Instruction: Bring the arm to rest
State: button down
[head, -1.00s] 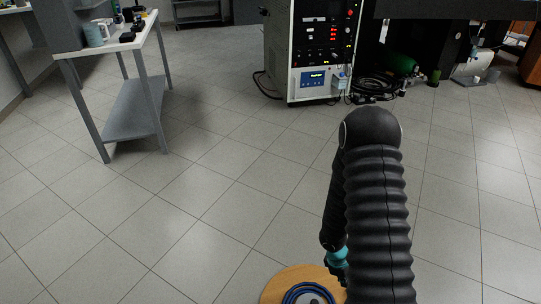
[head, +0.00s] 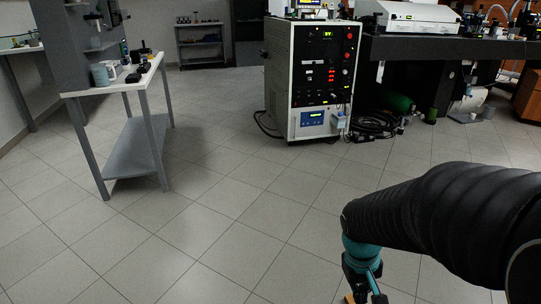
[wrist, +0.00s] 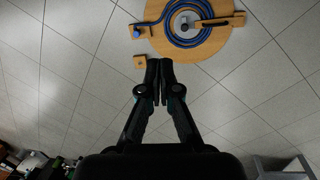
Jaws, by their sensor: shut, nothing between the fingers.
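My gripper (wrist: 159,64) shows in the wrist view with its two black fingers together and nothing between them. In the head view my gripper (head: 366,290) points down at the bottom edge, below a teal wrist part, and its tips are cut off or hidden. My black sleeved arm reaches in from the right side of the head view. In the wrist view, the fingertips appear just below a round wooden board (wrist: 224,47) with a blue coil (wrist: 151,22) on it; I cannot tell the height between them.
A small wooden block (wrist: 140,62) lies left of the fingertips. A wheeled instrument rack (head: 280,75) and dark optical table (head: 440,48) stand at the back. The tiled floor between is clear.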

jog(key=s+a+r+t, duration=0.2)
jog(key=s+r+t, duration=0.1)
jog(key=r, duration=0.4)
jog(key=s+a+r+m+t+y, duration=0.1)
jog(key=s+a+r+t, duration=0.1)
jog(key=r, duration=0.6)
jog(key=shift+s+r+t+y, duration=0.2)
jog(key=shift+s+t+y, duration=0.1)
jog(key=shift+s+t, duration=0.35)
jog(key=shift+a, duration=0.1)
